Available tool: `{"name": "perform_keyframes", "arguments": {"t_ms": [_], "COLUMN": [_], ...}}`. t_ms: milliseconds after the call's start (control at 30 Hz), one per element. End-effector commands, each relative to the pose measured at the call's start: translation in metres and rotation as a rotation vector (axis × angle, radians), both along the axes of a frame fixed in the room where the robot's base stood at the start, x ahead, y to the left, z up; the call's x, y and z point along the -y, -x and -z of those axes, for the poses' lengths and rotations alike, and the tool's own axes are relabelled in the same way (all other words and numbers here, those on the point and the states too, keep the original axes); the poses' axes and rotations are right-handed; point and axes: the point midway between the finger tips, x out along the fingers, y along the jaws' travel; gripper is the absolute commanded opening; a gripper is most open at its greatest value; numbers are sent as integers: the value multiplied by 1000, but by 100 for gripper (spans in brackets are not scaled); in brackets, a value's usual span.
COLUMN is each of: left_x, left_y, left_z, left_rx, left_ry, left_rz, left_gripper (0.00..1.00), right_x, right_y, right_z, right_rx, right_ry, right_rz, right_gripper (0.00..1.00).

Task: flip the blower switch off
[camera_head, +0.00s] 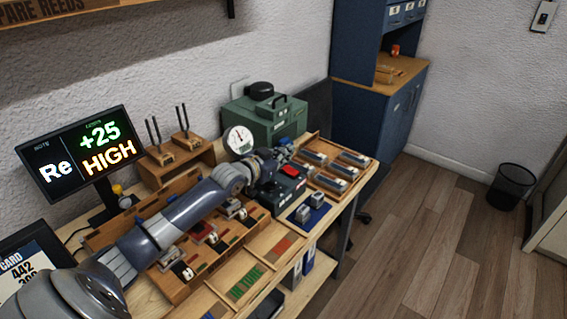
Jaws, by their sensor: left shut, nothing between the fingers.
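A green blower-like box (262,120) with a black knob, a handle and a round white gauge (239,139) stands at the back of the bench. A black box (287,192) with a red part (290,171) on top sits in front of it. I cannot make out for sure which part is the blower switch, nor its position; my gripper may hide it. My left arm reaches across the bench from the lower left. My left gripper (284,153) is shut and empty, at the front of the green box and just above the black box. My right gripper is out of view.
A display (80,152) reading "Re +25 HIGH" stands at the left. A wooden tray (340,150) with several grey blocks lies right of the gripper. Small grey parts rest on a blue mat (307,217). A blue cabinet (385,110) stands behind; floor at right is mostly clear.

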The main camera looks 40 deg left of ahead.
Motion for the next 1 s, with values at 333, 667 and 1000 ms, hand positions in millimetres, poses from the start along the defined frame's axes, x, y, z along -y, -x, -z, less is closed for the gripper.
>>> {"name": "perform_keyframes", "arguments": {"t_ms": [333, 667, 1000], "left_x": [-4, -5, -5], "left_y": [2, 3, 3], "left_z": [37, 39, 48], "left_rx": [-9, -9, -17], "left_ry": [0, 3, 95], "left_rz": [-1, -1, -2], "left_gripper": [0, 0, 0], "right_x": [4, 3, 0], "right_y": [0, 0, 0], "right_z": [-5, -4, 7], "right_rx": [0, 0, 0], "right_ry": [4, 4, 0], "right_rz": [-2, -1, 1], "right_gripper": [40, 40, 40]}}
